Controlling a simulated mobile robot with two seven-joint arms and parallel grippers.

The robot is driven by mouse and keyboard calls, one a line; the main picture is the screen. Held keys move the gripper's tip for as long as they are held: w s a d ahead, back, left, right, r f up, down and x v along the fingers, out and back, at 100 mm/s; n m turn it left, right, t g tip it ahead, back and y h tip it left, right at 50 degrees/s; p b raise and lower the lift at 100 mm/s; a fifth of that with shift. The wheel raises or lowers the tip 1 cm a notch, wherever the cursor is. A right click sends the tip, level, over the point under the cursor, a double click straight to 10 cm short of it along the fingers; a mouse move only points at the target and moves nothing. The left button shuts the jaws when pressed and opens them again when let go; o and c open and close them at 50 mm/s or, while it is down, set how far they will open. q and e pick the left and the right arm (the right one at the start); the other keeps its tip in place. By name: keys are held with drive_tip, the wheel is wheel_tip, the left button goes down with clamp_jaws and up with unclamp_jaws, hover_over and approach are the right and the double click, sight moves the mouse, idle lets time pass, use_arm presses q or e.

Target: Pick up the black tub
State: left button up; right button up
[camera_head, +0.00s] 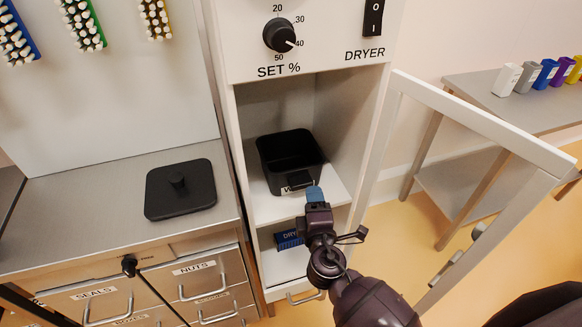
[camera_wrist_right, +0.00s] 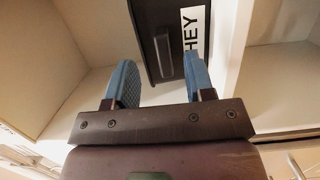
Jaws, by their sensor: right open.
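The black tub (camera_head: 290,148) is open-topped and stands upright on the shelf of the white cabinet. Its front bears a handle and a white label, partly hidden by my gripper in the head view. In the right wrist view the tub's dark front (camera_wrist_right: 146,50) shows with its handle and a label ending in "HEY". My right gripper (camera_head: 314,192) is at the front of the tub. Its blue fingers (camera_wrist_right: 160,85) are apart, with the tub's front beyond and between them; I cannot tell whether they touch it. My left gripper is not in view.
The cabinet's shelf (camera_head: 265,208) has side walls close around the tub. The cabinet door (camera_head: 480,120) stands open at the right. A black lid (camera_head: 180,188) lies on the steel counter (camera_head: 110,205) at left. A blue box (camera_head: 288,239) sits below. Several coloured containers stand on the right table.

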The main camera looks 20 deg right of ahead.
sight(311, 181)
drive_tip(key=shift+w+d+f+p, duration=0.1)
drive_tip(key=shift+w+d, duration=0.1)
drive_tip(key=shift+w, duration=0.8)
drive_tip(key=shift+w+d+r+p, duration=0.1)
drive_tip(key=shift+w+d+p, duration=0.1)
drive_tip(key=shift+w, duration=0.8)
drive_tip(key=shift+w+d+f+p, duration=0.1)
drive_tip(key=shift+w+d, duration=0.1)
drive_tip(key=shift+w, duration=0.8)
drive_tip(key=shift+c, duration=0.5)
clamp_jaws()
